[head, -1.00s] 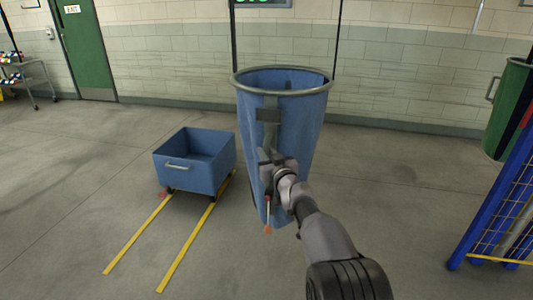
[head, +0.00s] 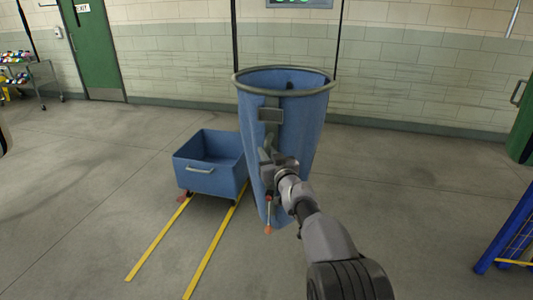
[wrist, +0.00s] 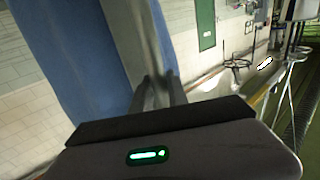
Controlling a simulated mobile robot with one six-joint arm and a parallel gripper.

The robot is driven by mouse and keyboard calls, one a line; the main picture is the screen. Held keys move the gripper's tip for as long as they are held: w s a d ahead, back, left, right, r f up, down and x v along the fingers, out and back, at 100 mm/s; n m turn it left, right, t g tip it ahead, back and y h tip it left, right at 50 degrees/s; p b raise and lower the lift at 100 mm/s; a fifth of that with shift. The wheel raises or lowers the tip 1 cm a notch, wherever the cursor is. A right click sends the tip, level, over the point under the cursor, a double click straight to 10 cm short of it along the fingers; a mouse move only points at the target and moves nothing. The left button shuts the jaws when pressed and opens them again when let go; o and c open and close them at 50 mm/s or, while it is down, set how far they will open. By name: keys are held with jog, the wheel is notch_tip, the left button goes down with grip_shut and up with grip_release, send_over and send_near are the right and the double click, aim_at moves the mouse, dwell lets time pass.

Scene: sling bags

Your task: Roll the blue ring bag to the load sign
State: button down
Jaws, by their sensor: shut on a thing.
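The blue ring bag (head: 300,115) hangs upright in the middle of the head view, with a grey metal ring around its open top. A grey strap or handle runs down its near side. My gripper (head: 268,168) is at that near side, shut on the bag's handle. In the wrist view, my gripper's fingers (wrist: 158,92) close on a grey strip against the blue bag (wrist: 75,50). The exact grip is partly hidden by my wrist. A sign with green lettering (head: 298,3) is cut off at the top edge; I cannot read it.
A blue wheeled cart (head: 210,165) stands just left of the bag, by two yellow floor lines (head: 160,238). A blue and yellow rack (head: 510,235) and a green container (head: 522,125) are at the right.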

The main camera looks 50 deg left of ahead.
jog(key=c, duration=1.3)
grip_release()
jog(key=p+v, duration=0.2)
jog(key=v, duration=1.5)
jog(key=shift+d, duration=0.25)
